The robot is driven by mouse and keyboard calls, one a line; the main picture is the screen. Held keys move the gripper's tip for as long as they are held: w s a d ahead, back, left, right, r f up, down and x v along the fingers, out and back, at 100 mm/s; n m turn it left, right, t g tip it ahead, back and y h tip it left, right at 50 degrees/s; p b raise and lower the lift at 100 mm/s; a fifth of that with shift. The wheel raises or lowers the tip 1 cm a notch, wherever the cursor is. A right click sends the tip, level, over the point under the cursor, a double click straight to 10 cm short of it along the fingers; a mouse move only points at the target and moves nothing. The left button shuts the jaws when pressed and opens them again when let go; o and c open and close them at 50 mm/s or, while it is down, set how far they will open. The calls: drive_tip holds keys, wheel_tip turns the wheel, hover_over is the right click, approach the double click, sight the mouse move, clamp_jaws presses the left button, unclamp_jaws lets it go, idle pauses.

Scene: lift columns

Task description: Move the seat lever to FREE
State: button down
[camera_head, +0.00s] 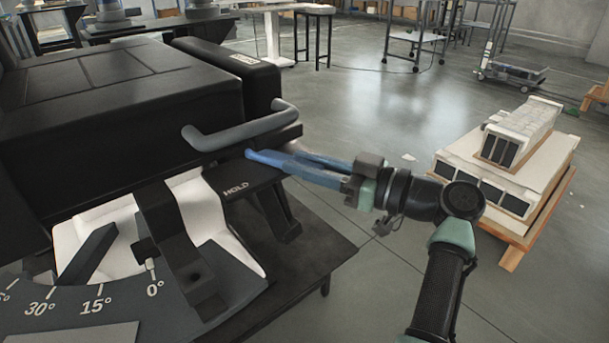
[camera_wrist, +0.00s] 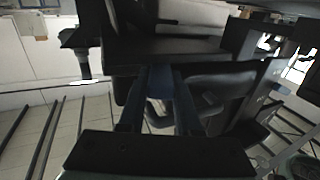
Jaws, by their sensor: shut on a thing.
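The black seat-like unit (camera_head: 130,95) fills the left of the head view. A dark plate (camera_head: 240,190) marked HOLD sticks out low on its near right side. My gripper (camera_head: 250,154) has long blue fingers reaching left to the unit's side, above the HOLD plate and just below a grey bent bar (camera_head: 240,127). In the wrist view my gripper (camera_wrist: 161,75) has its fingers close together around a small dark blue piece (camera_wrist: 160,84) against the black unit. I take this to be the seat lever; most of it is hidden. No FREE marking is readable.
An angle scale (camera_head: 100,305) with a dark pointer at 0° lies in front of the unit. A wooden pallet (camera_head: 515,245) with white-and-black boxes stands on the right. A stool (camera_head: 314,30) and a cart (camera_head: 413,45) are farther back. Grey floor is clear between them.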

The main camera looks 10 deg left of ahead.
idle(0.4)
drive_tip(key=c, duration=0.6)
unclamp_jaws()
drive_tip(key=p+v, duration=0.3)
drive_tip(key=v, duration=1)
drive_tip(key=shift+w, duration=0.2)
